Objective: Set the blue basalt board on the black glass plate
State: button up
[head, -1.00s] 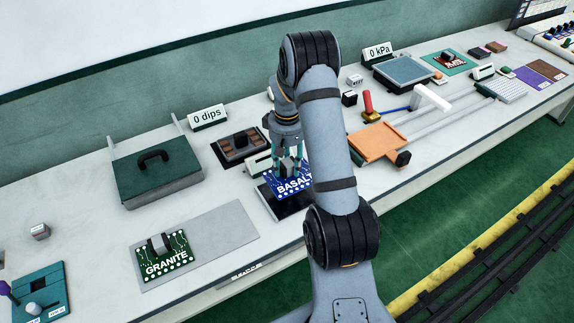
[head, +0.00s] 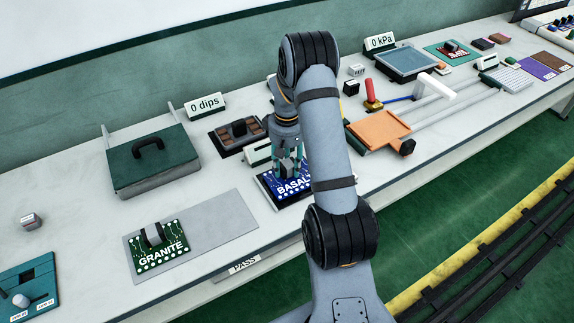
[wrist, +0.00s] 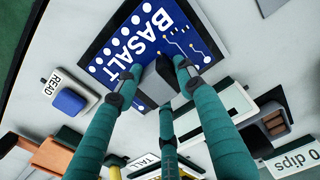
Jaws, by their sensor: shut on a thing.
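The blue basalt board (head: 294,189) lies over the black glass plate (head: 266,197), whose dark rim shows along its left and front edges. The board also shows in the wrist view (wrist: 135,42), with the plate's dark border (wrist: 208,28) around it. My gripper (head: 289,168) is shut on the grey grip block on top of the board; the wrist view shows its teal fingers (wrist: 155,80) around that block. The board looks flat and in line with the plate. I cannot tell whether it touches the plate. Part of its right end is hidden behind my arm.
A green granite board (head: 160,250) sits on a grey mat (head: 225,215) at the front left. A dark green lidded box (head: 155,165) stands behind it. A READ box with a blue button (wrist: 62,95) is beside the plate. An orange plate (head: 378,131) lies to the right.

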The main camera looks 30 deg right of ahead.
jog(key=shift+f+b, duration=0.5)
dwell(0.3)
jog(key=o, duration=1.4)
jog(key=shift+o, duration=0.4)
jog(key=shift+r, duration=0.1)
notch_tip(320, 180, up, 12)
